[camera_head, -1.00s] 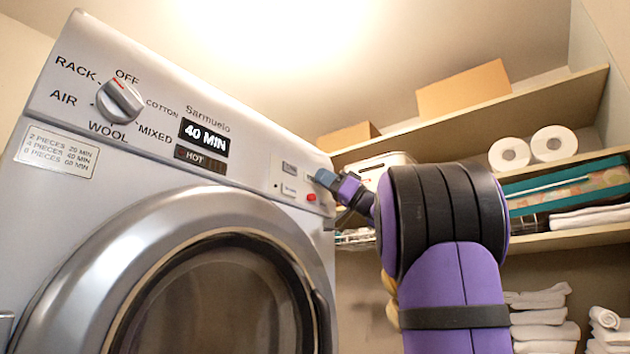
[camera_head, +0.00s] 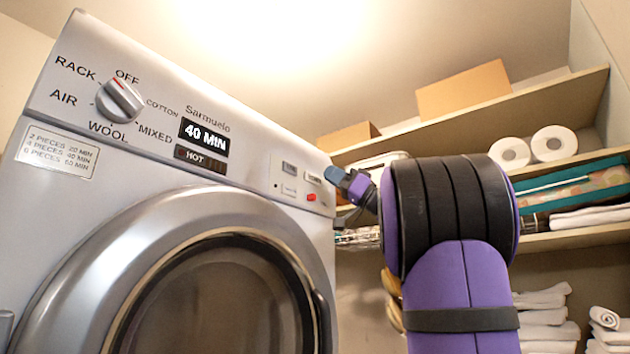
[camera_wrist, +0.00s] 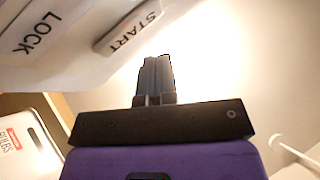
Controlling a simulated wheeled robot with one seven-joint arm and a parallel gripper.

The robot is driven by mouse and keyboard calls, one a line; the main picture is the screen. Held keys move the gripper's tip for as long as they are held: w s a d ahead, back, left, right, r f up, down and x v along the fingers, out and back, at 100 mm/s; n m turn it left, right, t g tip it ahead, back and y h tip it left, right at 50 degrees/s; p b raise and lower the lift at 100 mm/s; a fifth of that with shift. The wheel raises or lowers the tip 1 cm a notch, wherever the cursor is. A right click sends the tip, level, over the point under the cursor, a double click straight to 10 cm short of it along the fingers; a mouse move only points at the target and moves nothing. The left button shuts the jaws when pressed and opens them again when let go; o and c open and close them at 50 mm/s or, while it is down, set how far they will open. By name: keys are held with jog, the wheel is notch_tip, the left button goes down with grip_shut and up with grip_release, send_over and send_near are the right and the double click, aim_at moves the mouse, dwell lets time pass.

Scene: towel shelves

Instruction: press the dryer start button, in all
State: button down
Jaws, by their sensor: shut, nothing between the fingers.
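The dryer (camera_head: 50,215) fills the left of the head view, with a panel of small buttons and labels at its right end. In the wrist view, the START button (camera_wrist: 128,32) is a grey bar at the top, beside a LOCK marking (camera_wrist: 38,32). The panel's lettering is too small to read in the head view. My gripper (camera_head: 329,173) is shut and empty, just right of the panel's right end. In the wrist view, its closed fingertips (camera_wrist: 157,62) are below and right of the START button, with a visible gap between them.
A red button or light (camera_head: 311,197) is on the same panel. The display (camera_head: 204,137) reads 40 MIN, with HOT below. Shelves (camera_head: 480,123) behind hold boxes, paper rolls and folded towels. A white item (camera_wrist: 30,140) is at lower left in the wrist view.

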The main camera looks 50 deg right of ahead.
jog(key=shift+s+d, duration=0.15)
jog(key=shift+s, duration=1.85)
